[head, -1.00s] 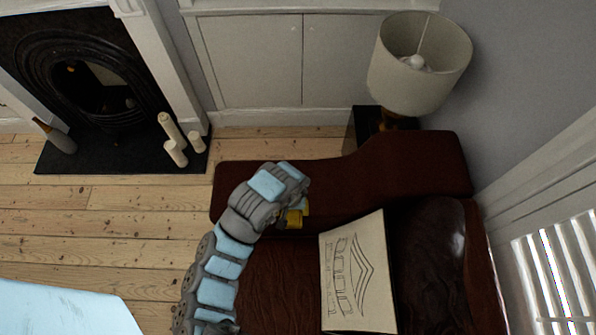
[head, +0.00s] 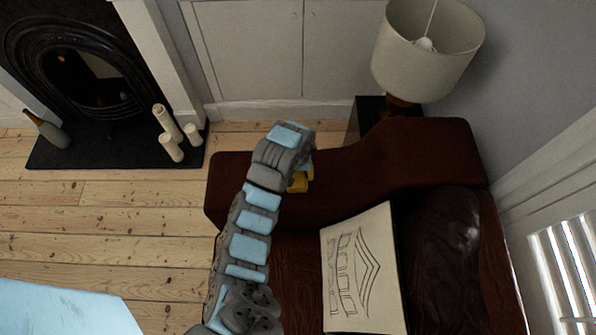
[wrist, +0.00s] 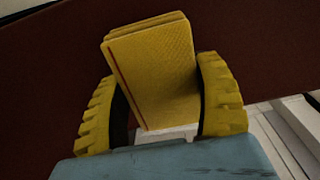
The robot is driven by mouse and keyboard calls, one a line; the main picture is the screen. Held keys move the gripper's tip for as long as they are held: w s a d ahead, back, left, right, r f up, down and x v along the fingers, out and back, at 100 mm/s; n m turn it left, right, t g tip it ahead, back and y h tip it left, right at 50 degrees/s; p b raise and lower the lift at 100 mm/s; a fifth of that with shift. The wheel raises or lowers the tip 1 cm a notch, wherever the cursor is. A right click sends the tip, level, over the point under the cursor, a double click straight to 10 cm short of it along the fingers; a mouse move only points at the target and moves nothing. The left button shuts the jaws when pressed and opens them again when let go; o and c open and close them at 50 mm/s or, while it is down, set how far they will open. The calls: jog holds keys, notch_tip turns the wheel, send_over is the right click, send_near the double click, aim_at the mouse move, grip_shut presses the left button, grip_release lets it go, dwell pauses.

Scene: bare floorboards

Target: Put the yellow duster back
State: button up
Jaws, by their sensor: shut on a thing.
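The yellow duster (wrist: 155,68) is a folded, textured yellow cloth. In the wrist view it stands between the two yellow fingers of my gripper (wrist: 160,110), which is shut on it. In the head view my gripper (head: 299,180) is over the arm of the dark red sofa (head: 345,165), and the arm's links hide most of what it holds. I cannot tell in the head view which yellow part is duster and which is finger. The sofa's dark red surface fills much of the wrist view behind the duster.
A lamp with a pale shade (head: 425,50) stands on a dark side table behind the sofa. Candles (head: 168,132) and a bottle (head: 47,130) stand on the hearth at left.

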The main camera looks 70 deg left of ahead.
aim_at(298, 173)
jog(key=shift+w+a+f+b, duration=0.2)
jog(key=shift+w+a+f, duration=0.1)
jog(key=shift+a+f, duration=0.3)
jog(key=shift+w+a+f+b, duration=0.15)
jog(key=shift+w+a+f, duration=0.2)
jog(key=shift+f, duration=0.45)
notch_tip(298, 173, down, 3)
jog(key=shift+s+r, duration=0.1)
jog(key=shift+s, duration=0.05)
jog(key=o, duration=1.1)
jog(key=shift+c, duration=0.2)
notch_tip(298, 173, up, 12)
jog(key=p, duration=0.3)
